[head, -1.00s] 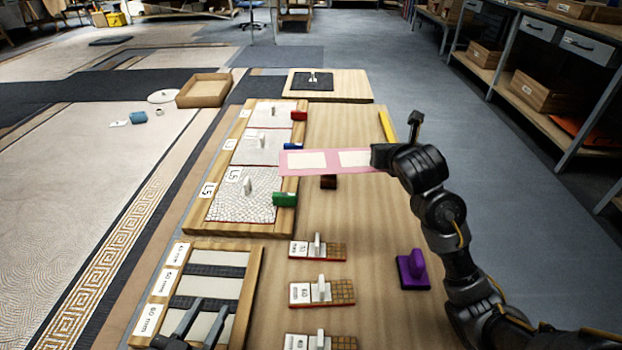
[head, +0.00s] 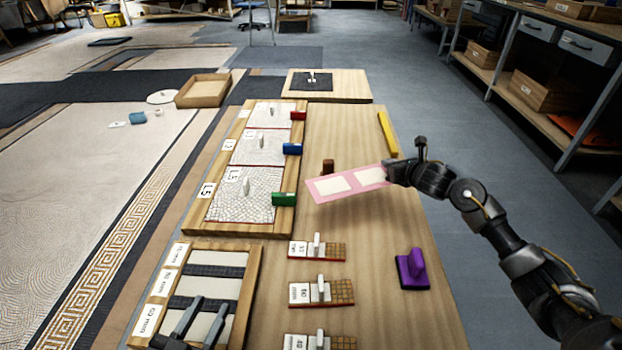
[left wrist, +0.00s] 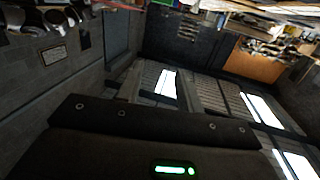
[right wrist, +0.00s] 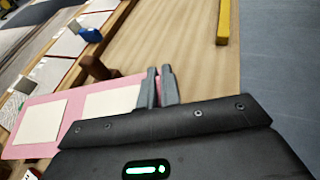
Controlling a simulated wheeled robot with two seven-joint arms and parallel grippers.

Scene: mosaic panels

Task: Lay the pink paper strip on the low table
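The pink paper strip (head: 350,181) carries two cream rectangles. My right gripper (head: 388,172) is shut on its right end and holds it over the long wooden table (head: 385,225). The gap beneath is hard to judge. In the right wrist view the strip (right wrist: 68,116) runs leftward from the closed fingers (right wrist: 159,88). A smaller wooden table (head: 352,88) with a dark square plate stands beyond the long one; I cannot tell which is the low table. My left gripper (head: 196,322) is over the framed tray at lower left, fingers apart and empty.
A brown block (head: 328,166) stands just beyond the strip. A green block (head: 284,199) is left of it, on the edge of the mosaic panel frame (head: 205,222). A yellow bar (head: 388,133) and a purple handled block (head: 412,269) lie to the right.

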